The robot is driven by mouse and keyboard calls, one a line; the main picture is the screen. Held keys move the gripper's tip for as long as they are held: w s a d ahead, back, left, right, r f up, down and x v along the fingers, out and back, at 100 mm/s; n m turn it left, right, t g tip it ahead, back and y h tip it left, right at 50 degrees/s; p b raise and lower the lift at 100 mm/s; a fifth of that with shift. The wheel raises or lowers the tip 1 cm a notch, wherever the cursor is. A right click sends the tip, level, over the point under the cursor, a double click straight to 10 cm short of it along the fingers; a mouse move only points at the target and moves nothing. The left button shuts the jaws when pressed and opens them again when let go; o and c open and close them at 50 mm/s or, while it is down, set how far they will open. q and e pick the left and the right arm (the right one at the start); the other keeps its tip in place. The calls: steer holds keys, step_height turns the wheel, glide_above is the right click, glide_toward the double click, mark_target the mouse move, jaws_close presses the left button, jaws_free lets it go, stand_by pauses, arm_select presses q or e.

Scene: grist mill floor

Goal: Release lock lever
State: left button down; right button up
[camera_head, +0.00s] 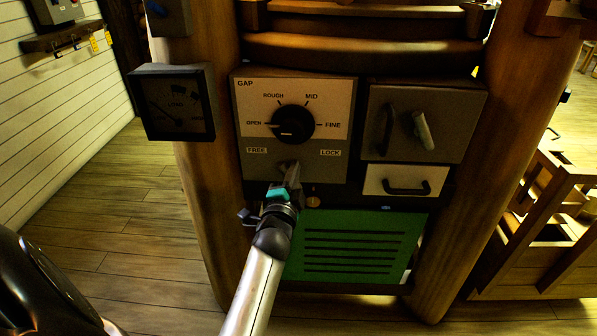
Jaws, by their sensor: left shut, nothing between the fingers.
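The grey panel (258,166) has a FREE label on its left and a LOCK label on its right. The lock lever is at most partly visible between these labels; a small grey piece there sits against my gripper, and I cannot tell which way the lever points. My left gripper (292,178) is shut with nothing between its fingers. Its tips are raised to the panel just below the labels, at or very near the lever; I cannot tell whether they touch. My right gripper is not in view.
Above the labels is the black GAP dial (293,124), its pointer toward OPEN. A LOAD gauge (174,103) hangs at left. At right are a grey door (456,122) with handles and a drawer (377,181). A green louvred panel (350,246) is below. Wooden posts flank the panel.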

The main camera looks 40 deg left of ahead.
arm_select(q)
steer(key=shift+s+a+n, duration=0.15)
steer(key=shift+a+n, duration=0.1)
steer(key=shift+n, duration=0.55)
steer(key=shift+a, duration=0.1)
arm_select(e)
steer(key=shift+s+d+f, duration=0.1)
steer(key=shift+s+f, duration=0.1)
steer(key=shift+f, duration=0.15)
arm_select(q)
steer(key=shift+n, duration=0.4)
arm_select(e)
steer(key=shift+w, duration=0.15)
arm_select(q)
steer(key=shift+r, duration=0.1)
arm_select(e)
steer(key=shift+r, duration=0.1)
